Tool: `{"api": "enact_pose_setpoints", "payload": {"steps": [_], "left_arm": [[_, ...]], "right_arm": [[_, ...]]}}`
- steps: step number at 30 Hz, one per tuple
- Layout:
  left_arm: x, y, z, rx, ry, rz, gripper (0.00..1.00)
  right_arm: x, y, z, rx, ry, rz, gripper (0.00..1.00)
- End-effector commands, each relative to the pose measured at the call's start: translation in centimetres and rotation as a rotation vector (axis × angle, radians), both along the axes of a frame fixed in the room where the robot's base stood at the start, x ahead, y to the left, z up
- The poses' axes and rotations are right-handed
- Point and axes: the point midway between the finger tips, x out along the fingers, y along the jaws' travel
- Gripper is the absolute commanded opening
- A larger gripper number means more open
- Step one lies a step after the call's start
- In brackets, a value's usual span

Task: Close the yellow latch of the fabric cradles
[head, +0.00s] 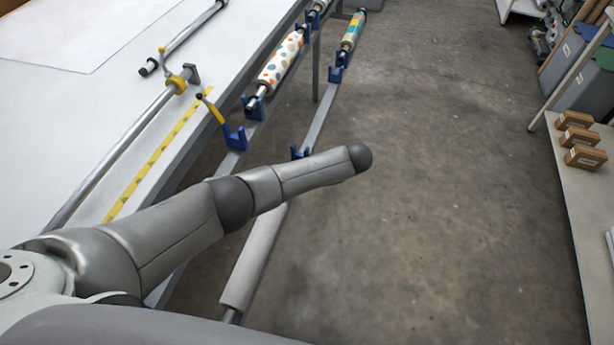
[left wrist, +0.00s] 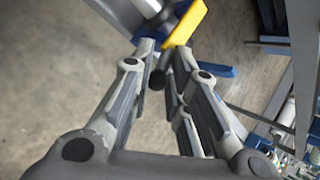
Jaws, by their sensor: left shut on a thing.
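In the left wrist view, my left gripper (left wrist: 162,50) is shut on the dark-knobbed handle of a yellow latch (left wrist: 188,22). In the head view my left arm crosses the lower left and hides that gripper and the held latch. Another yellow latch (head: 214,110) with a black knob stands raised and tilted on a blue cradle (head: 236,139), beyond my arm. My right gripper is not in view.
A white table (head: 60,120) with metal rods fills the left. Patterned fabric rolls (head: 281,63) (head: 352,31) lie in blue cradles on rails. A pale roll (head: 253,258) hangs below my arm. Small brown boxes (head: 584,157) sit on a right-hand bench. Floor between is clear.

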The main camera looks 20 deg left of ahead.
Motion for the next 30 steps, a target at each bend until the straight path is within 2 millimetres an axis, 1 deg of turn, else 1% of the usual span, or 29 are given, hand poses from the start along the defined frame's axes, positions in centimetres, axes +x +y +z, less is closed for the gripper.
{"api": "enact_pose_setpoints", "payload": {"steps": [1, 2, 3, 7, 17, 22, 26, 30], "left_arm": [[-0.6, -0.1, -0.9, -0.01, 0.015, 0.003, 0.0], [-0.6, -0.1, -0.9, -0.01, 0.015, 0.003, 0.0], [-0.6, -0.1, -0.9, -0.01, 0.015, 0.003, 0.19], [-0.6, -0.1, -0.9, -0.01, 0.015, 0.003, 0.36], [-0.5, 0.0, -0.7, -0.007, 0.014, 0.003, 0.36], [-0.6, -0.3, -0.3, -0.007, 0.012, 0.002, 0.36], [-0.7, -1.2, 1.0, -0.009, 0.009, 0.0, 0.36], [-1.2, -2.9, 3.4, -0.009, 0.006, -0.002, 0.36]], "right_arm": [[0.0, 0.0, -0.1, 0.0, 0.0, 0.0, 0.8], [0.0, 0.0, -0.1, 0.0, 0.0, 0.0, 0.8], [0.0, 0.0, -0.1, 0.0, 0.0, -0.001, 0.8], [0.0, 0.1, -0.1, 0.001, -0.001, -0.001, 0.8], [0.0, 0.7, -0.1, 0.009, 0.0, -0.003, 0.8], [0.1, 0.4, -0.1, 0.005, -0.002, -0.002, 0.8], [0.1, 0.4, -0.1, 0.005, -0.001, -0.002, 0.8], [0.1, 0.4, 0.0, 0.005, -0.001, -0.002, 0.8]]}}
